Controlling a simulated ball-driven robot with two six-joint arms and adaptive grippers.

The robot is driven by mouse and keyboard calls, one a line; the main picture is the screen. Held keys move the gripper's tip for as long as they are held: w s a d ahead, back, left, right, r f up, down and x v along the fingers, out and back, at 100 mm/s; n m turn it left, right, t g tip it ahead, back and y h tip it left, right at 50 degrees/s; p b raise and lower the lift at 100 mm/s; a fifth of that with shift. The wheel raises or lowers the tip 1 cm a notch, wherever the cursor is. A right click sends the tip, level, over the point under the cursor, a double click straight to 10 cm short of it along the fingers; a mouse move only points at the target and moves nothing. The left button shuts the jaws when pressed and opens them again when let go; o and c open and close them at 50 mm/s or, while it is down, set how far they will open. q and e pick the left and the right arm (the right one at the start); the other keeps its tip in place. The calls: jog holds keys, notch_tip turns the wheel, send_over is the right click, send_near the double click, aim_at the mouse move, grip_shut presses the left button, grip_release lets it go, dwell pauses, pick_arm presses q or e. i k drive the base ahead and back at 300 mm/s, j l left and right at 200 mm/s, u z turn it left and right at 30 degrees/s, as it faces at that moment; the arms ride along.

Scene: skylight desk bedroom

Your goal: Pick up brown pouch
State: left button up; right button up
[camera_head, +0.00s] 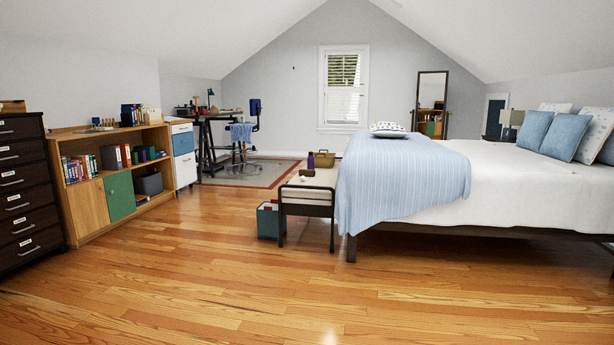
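A small brown item (307,172), which may be the brown pouch, lies on a low bench (306,211) at the foot of the bed. It is too small and far off to make out its shape surely. Behind it on the bench is a tan bag or basket with a handle (325,160). A dark purple bottle (310,160) stands beside these. Neither of my grippers shows in the head view.
The bed (510,185) fills the right side. A teal bin (269,221) stands on the floor left of the bench. A shelf unit (88,203) and dark drawers (25,195) line the left wall. The wood floor (200,285) in front is clear.

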aim_at(305, 173)
jog(key=i+j+u, duration=0.3)
jog(key=i, duration=0.15)
jog(key=i+j+u, duration=0.3)
jog(key=i, duration=0.15)
jog(key=i+j, duration=0.1)
jog(key=i, duration=0.75)
jog(key=i+j, duration=0.1)
jog(key=i, duration=0.7)
jog(key=i+u, duration=0.1)
jog(key=i, duration=1.35)
jog(key=i+l+u, duration=0.15)
jog(key=i, duration=0.55)
jog(key=i+l+u, duration=0.1)
jog(key=i, duration=0.65)
jog(key=i+z, duration=0.1)
jog(key=i, duration=0.4)
jog(key=i+j+z, duration=0.1)
jog(key=i, duration=0.35)
jog(key=i+j, duration=0.1)
jog(key=i, duration=0.4)
jog(key=i+j+z, duration=0.15)
jog(key=i, duration=0.3)
jog(key=i+j+z, duration=0.1)
jog(key=i, duration=0.4)
